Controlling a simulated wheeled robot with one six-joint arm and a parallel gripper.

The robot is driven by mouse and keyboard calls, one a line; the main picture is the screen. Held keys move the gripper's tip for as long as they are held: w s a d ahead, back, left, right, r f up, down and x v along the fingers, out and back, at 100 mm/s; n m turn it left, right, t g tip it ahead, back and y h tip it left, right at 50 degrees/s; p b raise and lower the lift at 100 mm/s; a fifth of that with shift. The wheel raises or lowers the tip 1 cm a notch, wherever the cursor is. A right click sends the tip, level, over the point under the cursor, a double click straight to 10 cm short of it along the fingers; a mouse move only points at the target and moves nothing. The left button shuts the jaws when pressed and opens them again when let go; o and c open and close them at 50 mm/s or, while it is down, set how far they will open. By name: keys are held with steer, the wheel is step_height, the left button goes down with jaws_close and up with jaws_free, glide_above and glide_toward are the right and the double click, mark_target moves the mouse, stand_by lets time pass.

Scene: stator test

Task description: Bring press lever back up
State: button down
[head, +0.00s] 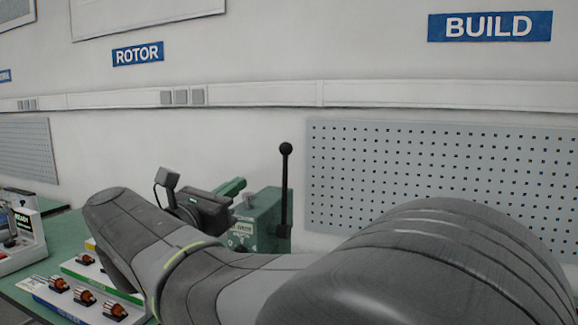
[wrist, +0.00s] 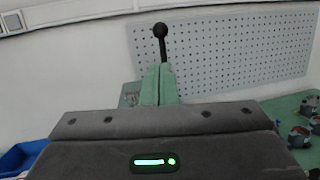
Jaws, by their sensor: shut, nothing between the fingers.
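The press (head: 262,215) is a green machine on the bench in the head view, partly hidden by my arm. Its black lever (head: 286,190) stands upright on its right side, with a ball knob on top. My gripper (head: 238,183) has green fingers, shut and empty, at the upper left of the press. In the head view a gap shows between the fingertips and the lever. In the wrist view the shut fingers (wrist: 159,70) point at the lever (wrist: 161,42), whose knob shows above them. The lever's lower part is hidden there.
A grey pegboard (head: 430,175) hangs on the wall behind the lever. Trays with copper-coloured rotors (head: 85,297) lie on the green bench at left, beside a white device (head: 25,235). The wrist view shows a blue bin (wrist: 18,158) at left and several parts (wrist: 300,137) at right.

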mark_target(281, 153)
steer(key=p+x, duration=0.4)
steer(key=x, duration=0.9)
steer(key=shift+w+d+r, duration=0.2)
steer(key=shift+w+d, duration=0.05)
steer(key=shift+w+d+r+p, duration=0.15)
steer(key=shift+w+r+p, duration=0.1)
steer(key=shift+p, duration=0.1)
steer(key=shift+w+d+g, duration=0.1)
steer(key=shift+w+g, duration=0.2)
steer(key=shift+w, duration=0.1)
steer(key=shift+f, duration=0.1)
